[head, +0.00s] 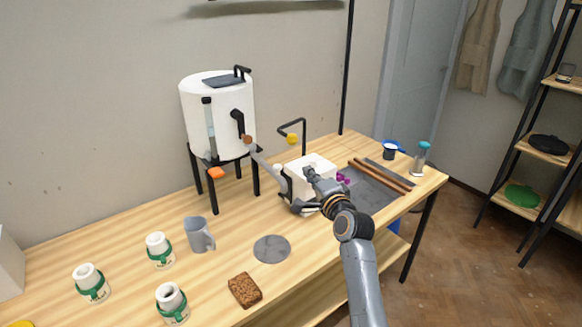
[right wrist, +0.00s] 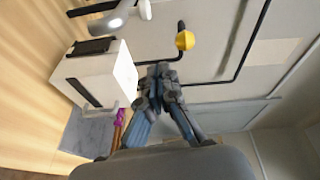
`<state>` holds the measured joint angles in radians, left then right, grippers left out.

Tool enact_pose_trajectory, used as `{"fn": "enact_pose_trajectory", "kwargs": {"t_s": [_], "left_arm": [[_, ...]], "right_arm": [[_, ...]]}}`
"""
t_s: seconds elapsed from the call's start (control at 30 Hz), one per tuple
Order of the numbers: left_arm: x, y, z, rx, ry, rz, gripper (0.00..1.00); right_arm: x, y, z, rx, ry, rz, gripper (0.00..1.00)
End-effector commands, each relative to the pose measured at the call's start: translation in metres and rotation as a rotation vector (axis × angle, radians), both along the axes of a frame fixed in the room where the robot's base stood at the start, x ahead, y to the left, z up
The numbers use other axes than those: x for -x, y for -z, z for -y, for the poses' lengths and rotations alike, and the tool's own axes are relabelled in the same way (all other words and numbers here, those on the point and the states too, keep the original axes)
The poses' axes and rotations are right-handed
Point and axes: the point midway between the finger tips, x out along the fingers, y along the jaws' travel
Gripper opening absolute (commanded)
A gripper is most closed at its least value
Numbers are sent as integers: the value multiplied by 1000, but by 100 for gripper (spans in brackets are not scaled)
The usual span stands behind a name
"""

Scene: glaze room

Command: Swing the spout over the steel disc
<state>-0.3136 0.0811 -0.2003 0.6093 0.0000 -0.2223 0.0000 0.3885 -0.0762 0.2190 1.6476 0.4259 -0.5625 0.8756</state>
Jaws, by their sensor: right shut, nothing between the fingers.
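The spout (head: 263,157) is a grey tube reaching right and down from the white tank, with a pale end beside the white box. It also shows at the top of the right wrist view (right wrist: 110,22). The steel disc (head: 272,249) lies flat on the table, nearer to me than the spout's end, with nothing on it. My right gripper (head: 309,173) is over or beside the white box, right of the spout's end and apart from it. In the right wrist view its fingers (right wrist: 160,70) are together and empty. My left gripper is out of view.
The white tank (head: 228,115) stands on black legs. The white box (head: 318,162) and a black rod with a yellow knob (head: 292,138) are near my right gripper. A grey mug (head: 199,236), white-and-green cups and a brown block (head: 245,291) lie around the disc.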

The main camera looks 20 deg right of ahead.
Motion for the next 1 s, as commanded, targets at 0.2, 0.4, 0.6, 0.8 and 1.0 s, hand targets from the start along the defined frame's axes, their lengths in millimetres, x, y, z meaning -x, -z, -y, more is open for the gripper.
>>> {"fn": "enact_pose_trajectory", "kwargs": {"t_s": [0.2, 0.4, 0.6, 0.8, 1.0], "left_arm": [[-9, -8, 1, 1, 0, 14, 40], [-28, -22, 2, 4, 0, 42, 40], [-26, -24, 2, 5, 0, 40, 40], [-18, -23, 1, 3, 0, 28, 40], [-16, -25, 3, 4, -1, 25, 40]], "right_arm": [[-40, 0, -2, 3, 0, -1, 0], [-45, 5, -30, 1, 0, -3, 0], [-47, 8, -40, 2, 0, -1, 0], [-47, 9, -41, 3, 1, -1, 0], [-47, 8, -41, 3, 1, -1, 0]]}}
